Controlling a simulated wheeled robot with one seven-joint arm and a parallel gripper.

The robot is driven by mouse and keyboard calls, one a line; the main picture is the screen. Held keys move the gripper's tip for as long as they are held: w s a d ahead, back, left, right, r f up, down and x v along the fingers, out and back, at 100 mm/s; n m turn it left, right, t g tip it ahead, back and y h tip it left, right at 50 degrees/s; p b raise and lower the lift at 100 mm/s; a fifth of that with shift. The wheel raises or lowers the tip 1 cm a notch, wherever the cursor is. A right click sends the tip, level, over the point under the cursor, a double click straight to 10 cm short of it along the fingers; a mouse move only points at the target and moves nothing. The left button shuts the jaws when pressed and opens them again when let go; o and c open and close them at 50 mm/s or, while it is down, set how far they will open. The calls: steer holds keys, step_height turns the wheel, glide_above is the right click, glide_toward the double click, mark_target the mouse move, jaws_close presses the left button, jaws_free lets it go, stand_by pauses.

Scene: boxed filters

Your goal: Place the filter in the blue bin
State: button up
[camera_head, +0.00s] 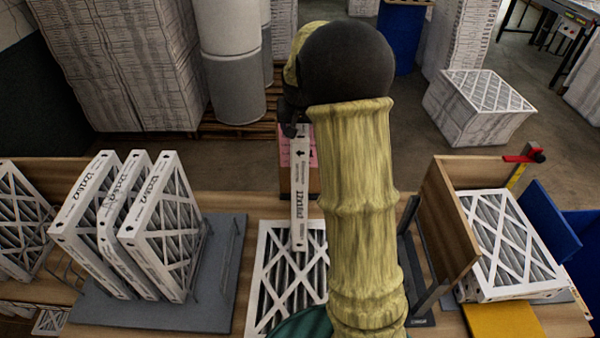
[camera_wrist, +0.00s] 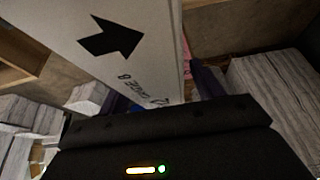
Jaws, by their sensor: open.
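A white-framed filter (camera_head: 300,195) stands on edge in the middle of the head view, its narrow printed side facing the camera. In the wrist view the filter (camera_wrist: 120,40) fills the upper left, with a black arrow on it. My gripper (camera_head: 291,128) is open at the far upper end of this filter. One dark finger (camera_wrist: 207,82) shows just right of the filter in the wrist view; the other is not visible. Whether the fingers touch it I cannot tell. A blue bin (camera_head: 400,38) stands on the floor behind my arm, partly hidden.
Several filters stand in a rack (camera_head: 225,275) at left. A flat filter (camera_head: 265,280) lies on the wooden bench below the upright one. A wooden box (camera_head: 440,215) and a stack of filters (camera_head: 510,245) are at right. Blue panels (camera_head: 545,215) stand at the right edge.

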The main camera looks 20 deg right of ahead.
steer(key=shift+f, duration=0.25)
stand_by(0.3)
jaws_close()
stand_by(0.4)
steer(key=shift+r, duration=0.15)
steer(key=shift+r, duration=0.3)
step_height(320, 180, up, 18)
steer(key=b, duration=0.3)
steer(key=shift+f, duration=0.15)
